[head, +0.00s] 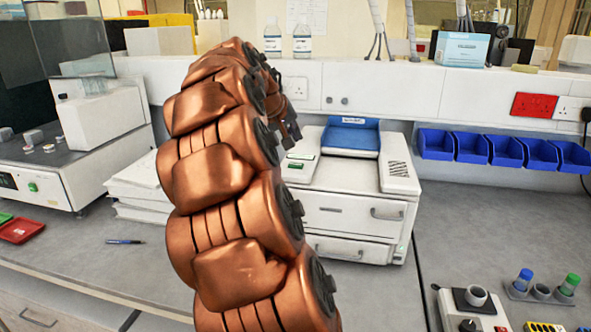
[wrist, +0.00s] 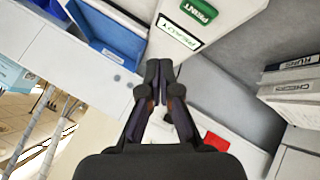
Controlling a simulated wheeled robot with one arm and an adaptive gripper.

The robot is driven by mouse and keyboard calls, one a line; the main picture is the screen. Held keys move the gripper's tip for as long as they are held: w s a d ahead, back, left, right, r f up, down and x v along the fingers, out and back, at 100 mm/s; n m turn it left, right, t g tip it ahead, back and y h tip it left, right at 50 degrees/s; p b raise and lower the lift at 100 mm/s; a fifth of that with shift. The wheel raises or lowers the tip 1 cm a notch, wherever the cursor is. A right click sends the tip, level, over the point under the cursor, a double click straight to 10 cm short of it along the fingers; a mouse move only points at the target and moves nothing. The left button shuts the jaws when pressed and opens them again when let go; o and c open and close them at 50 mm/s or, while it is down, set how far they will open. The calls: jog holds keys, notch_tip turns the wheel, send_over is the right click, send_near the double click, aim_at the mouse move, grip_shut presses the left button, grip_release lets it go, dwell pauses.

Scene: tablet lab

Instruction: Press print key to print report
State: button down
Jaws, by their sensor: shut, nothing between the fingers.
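The white printer (head: 352,212) stands on the bench with a blue top tray (head: 350,137). Its green key marked PRINT (wrist: 199,11) is at the top of the wrist view, next to a small pale display (wrist: 180,33) with green letters, apparently READY. In the head view a green patch (head: 301,157) shows on the printer's left top panel. My gripper (wrist: 158,69) is shut and empty, its fingertips below the display in the wrist picture and apart from the key. In the head view my copper arm hides part of the printer's left side, and the fingertips are not clear.
Blue bins (head: 471,147) hang on the wall at right. A paper stack (head: 138,180) lies left of the printer. A balance (head: 97,125) stands at far left. Capped tubes (head: 571,284) sit at front right. Labelled binders or boxes (wrist: 291,89) show at right in the wrist view.

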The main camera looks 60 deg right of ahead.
aim_at(294, 165)
jog(key=shift+f+b, duration=1.1)
jog(key=shift+f, duration=1.45)
jog(key=shift+f, duration=0.15)
jog(key=shift+f, duration=0.3)
